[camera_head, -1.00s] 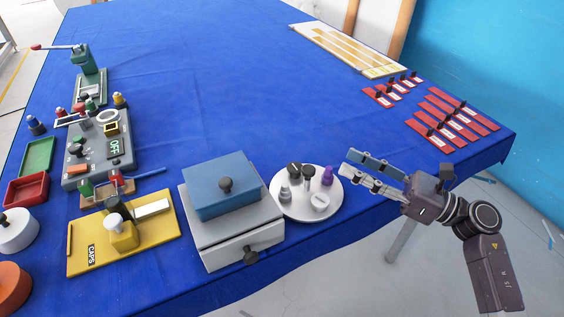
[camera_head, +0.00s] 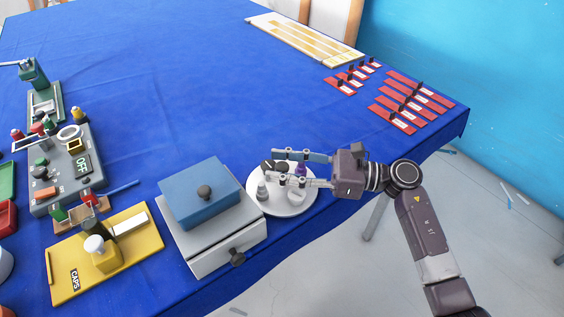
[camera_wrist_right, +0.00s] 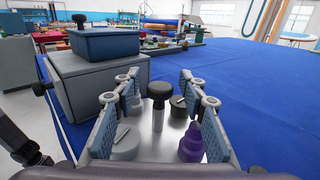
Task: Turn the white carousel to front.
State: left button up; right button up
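The white carousel (camera_head: 284,211) is a round turntable near the table's front edge, right of the grey box. Several small pieces stand on it, including a grey bottle (camera_head: 262,192), a purple bottle (camera_wrist_right: 192,142) and a low grey round piece (camera_wrist_right: 125,145). My right gripper (camera_head: 279,167) reaches in from the right over the carousel, its fingers open. In the right wrist view a black-topped post (camera_wrist_right: 159,108) stands between the fingers (camera_wrist_right: 158,92), with a gap on each side. The gripper hides part of the disc. My left gripper is not in view.
A grey box (camera_head: 215,240) with a blue lidded box (camera_head: 200,195) on top stands close left of the carousel. A yellow board (camera_head: 140,245) lies further left. Red strips (camera_head: 400,123) lie at the right. The cloth behind the carousel is clear.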

jog(key=shift+c, duration=0.3)
grip_shut()
